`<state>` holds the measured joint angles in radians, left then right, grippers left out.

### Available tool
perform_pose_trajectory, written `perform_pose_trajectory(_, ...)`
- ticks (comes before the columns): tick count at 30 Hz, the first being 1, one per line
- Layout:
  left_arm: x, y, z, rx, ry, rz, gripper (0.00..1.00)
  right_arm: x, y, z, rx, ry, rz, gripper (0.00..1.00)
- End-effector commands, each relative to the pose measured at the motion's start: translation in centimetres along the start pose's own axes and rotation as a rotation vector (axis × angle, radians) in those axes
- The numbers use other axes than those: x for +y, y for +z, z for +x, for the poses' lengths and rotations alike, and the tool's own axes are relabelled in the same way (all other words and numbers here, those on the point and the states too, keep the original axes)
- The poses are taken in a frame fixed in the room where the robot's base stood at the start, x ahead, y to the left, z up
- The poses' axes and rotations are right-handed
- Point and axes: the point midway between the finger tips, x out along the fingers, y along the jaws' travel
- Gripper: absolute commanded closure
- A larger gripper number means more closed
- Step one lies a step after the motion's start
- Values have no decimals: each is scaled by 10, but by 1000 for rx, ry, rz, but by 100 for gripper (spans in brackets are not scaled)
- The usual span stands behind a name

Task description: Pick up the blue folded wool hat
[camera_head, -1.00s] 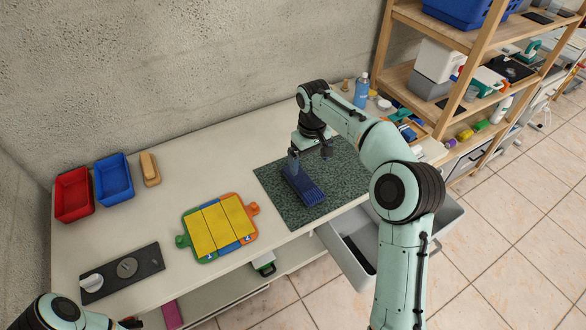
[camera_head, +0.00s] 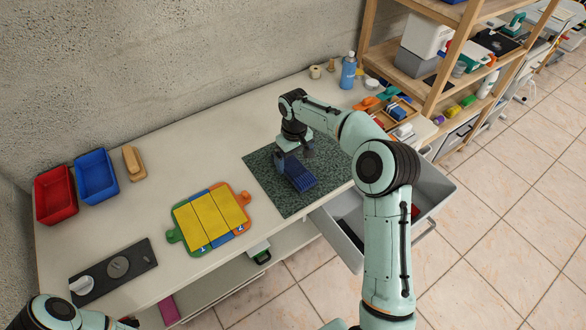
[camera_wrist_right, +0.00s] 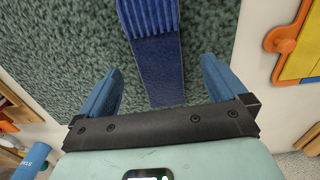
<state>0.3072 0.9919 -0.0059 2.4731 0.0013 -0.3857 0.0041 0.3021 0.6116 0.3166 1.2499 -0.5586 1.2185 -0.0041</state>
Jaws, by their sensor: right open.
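The blue folded wool hat (camera_head: 300,178) lies on the dark green speckled mat (camera_head: 285,205) on the bench. It is a narrow strip, ribbed at one end and flat at the other. My right gripper (camera_head: 294,156) is open at the hat's far end, partly hiding it. In the right wrist view the hat (camera_wrist_right: 152,50) runs between the two blue fingers of the gripper (camera_wrist_right: 162,87), with a gap on each side. The flat end points toward the gripper's palm. My left arm shows only at the bottom left corner; its gripper is out of view.
A board with yellow panels (camera_head: 210,218) lies left of the mat. Red (camera_head: 55,197) and blue (camera_head: 96,177) bins stand at the back left. A blue bottle (camera_head: 348,72) stands at the back right. An open grey drawer (camera_head: 428,192) juts out below the bench front.

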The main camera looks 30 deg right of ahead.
Motion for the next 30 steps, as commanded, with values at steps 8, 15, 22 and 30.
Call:
perform_pose_trajectory(8, 0, -1, -1, 1, 0, 0, 53, 2, -5, 36, 0, -1, 1, 1)
perform_pose_trajectory(15, 0, -1, -1, 1, 0, 0, 53, 2, -5, 37, 1, 0, 1, 14)
perform_pose_trajectory(22, 0, -1, -1, 1, 0, 0, 53, 2, -5, 36, 1, 0, 1, 64)
perform_pose_trajectory(30, 1, -1, -2, 1, 1, 1, 53, 2, -6, 31, 2, 1, 1, 64)
